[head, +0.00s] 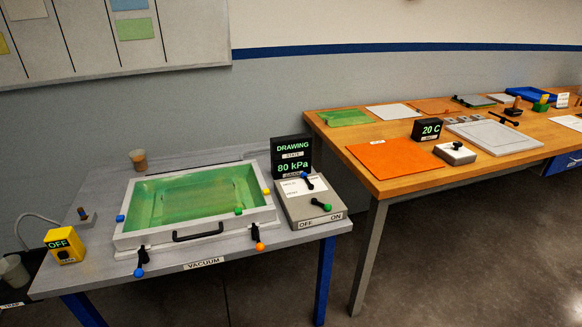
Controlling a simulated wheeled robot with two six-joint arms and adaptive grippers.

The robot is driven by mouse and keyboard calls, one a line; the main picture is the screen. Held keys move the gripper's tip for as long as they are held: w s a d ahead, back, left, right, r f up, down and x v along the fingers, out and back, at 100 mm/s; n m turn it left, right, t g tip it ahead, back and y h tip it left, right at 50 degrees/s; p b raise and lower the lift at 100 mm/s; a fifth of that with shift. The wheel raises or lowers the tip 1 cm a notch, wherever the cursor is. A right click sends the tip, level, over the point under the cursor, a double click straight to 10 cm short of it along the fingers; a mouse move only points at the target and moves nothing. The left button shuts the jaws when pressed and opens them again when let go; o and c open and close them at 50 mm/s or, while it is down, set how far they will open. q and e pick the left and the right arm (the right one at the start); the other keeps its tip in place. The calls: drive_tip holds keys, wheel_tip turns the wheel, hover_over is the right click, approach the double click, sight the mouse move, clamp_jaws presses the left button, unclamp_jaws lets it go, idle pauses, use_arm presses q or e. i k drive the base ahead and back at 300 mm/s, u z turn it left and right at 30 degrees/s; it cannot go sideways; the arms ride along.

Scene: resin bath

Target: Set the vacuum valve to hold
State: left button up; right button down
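A grey control box (307,207) stands at the right end of the grey table. On its top is a black lever with a dark-blue knob (304,175), beside a white label plate (293,188) whose print is too small to read; this looks like the vacuum valve. A lever with a green knob (327,207) sits in front, with OFF at its left and ON at its right, the knob nearer ON. The black display (292,157) behind reads DRAWING and 80 kPa. Neither of my grippers is in view.
A grey frame (195,242) around a green bath (190,200) fills the table's middle. A yellow box (65,245) reading OFF stands at the left; a brown cup (138,160) is behind. A wooden table (330,128) with an orange mat (393,158) is at the right, across a gap.

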sight(304, 176)
drive_tip(key=u, duration=0.45)
drive_tip(key=k, duration=0.3)
drive_tip(key=z, duration=1.4)
drive_tip(key=i, duration=0.9)
drive_tip(key=z, duration=0.05)
